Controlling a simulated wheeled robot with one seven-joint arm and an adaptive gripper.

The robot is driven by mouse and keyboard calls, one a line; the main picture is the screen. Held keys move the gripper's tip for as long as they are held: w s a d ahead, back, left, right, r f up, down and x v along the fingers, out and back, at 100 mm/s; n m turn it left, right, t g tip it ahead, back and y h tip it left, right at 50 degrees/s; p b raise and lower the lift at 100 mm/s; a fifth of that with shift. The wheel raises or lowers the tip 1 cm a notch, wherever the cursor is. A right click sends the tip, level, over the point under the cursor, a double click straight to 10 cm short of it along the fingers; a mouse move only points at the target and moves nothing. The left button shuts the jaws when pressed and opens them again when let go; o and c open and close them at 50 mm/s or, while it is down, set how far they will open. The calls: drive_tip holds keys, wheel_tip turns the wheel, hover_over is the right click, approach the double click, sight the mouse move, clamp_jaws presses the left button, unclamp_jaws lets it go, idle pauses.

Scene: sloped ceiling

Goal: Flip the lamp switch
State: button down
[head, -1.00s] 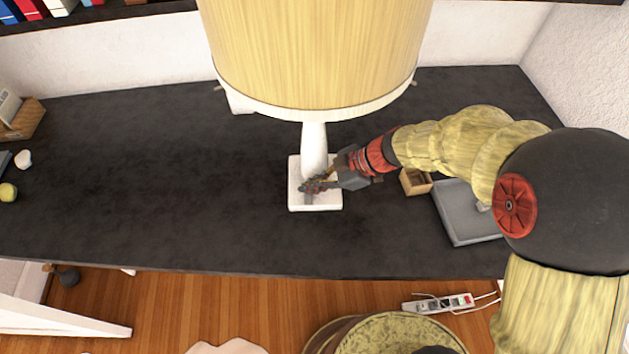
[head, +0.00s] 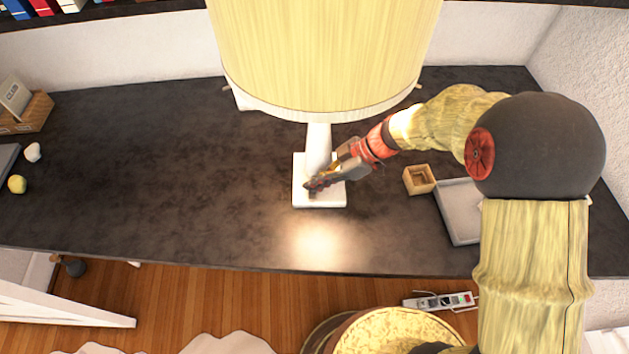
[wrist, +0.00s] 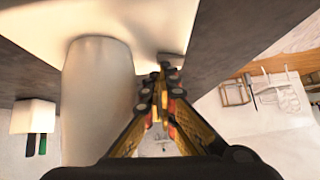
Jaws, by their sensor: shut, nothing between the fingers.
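The table lamp has a wide cream shade (head: 325,50), a white stem (head: 318,140) and a square white base (head: 332,198) on the dark desk. The lamp is lit, with a bright patch on the desk in front of it. My gripper (head: 312,185) is shut and empty, its tips over the lamp base just in front of the stem. I cannot tell whether the tips touch that block, which looks like the switch.
A small wooden box (head: 419,180) and a grey tray (head: 461,222) lie right of the lamp. A yellow ball (head: 17,184) and a wooden holder (head: 30,112) sit at the far left. The desk's left middle is clear. A power strip (head: 440,301) lies on the floor.

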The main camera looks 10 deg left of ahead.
drive_tip(key=shift+s+f, duration=0.1)
drive_tip(key=shift+s, duration=0.15)
drive_tip(key=shift+s+d+b, duration=0.2)
drive_tip(key=shift+s+b, duration=0.25)
drive_tip(key=shift+s, duration=0.25)
drive_tip(key=shift+r, duration=0.25)
